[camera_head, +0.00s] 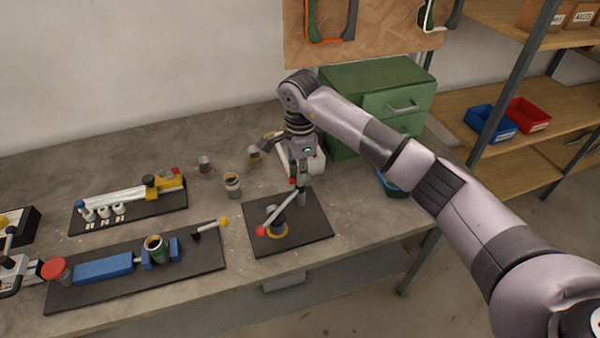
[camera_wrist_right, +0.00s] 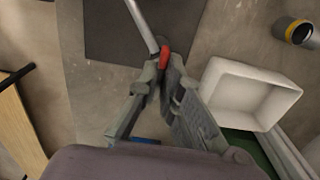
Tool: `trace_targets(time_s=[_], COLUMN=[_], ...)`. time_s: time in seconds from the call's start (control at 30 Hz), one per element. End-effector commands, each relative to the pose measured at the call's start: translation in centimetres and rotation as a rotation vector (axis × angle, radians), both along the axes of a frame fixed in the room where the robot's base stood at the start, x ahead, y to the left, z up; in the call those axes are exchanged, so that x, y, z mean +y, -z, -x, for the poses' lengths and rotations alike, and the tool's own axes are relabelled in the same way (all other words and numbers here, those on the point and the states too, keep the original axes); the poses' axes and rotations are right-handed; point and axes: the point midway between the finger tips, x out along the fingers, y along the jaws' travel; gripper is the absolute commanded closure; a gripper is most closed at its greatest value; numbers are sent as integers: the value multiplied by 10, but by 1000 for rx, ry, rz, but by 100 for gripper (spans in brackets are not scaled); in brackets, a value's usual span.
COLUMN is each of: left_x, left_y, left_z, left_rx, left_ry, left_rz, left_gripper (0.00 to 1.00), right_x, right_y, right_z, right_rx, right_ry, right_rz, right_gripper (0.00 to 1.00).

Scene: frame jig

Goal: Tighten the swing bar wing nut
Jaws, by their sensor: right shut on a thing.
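The swing bar (camera_head: 277,207) is a grey rod lying across a jig on a dark base plate (camera_head: 318,232). A red ball (camera_head: 260,231) is at its near left end. A red wing nut (camera_head: 292,181) is at its far right end, beside a post. My right gripper (camera_head: 298,186) points down at that end. In the right wrist view its fingers are shut on the red wing nut (camera_wrist_right: 165,55), with the bar (camera_wrist_right: 142,25) running up from it. The fingers partly hide the nut. My left gripper is not in view.
A can (camera_head: 232,185) stands left of the jig plate. Behind are a white tray (camera_wrist_right: 245,92) and a green drawer cabinet (camera_head: 375,85). Two other jigs on dark boards (camera_head: 205,262) (camera_head: 150,212) lie to the left. The bench's front edge is close to the plate.

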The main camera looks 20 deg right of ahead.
Motion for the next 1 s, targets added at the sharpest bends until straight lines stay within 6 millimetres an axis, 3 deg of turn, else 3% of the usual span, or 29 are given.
trace_targets(time_s=[0.27,1.0], left_x=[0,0], left_y=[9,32], left_z=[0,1], left_rx=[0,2], left_ry=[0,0], left_rz=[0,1], left_gripper=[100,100], right_x=[-1,0], right_y=[1,1], right_z=[-1,-1], right_rx=[-2,-2], right_ry=[180,879], right_rz=[0,1], right_gripper=[100,100])
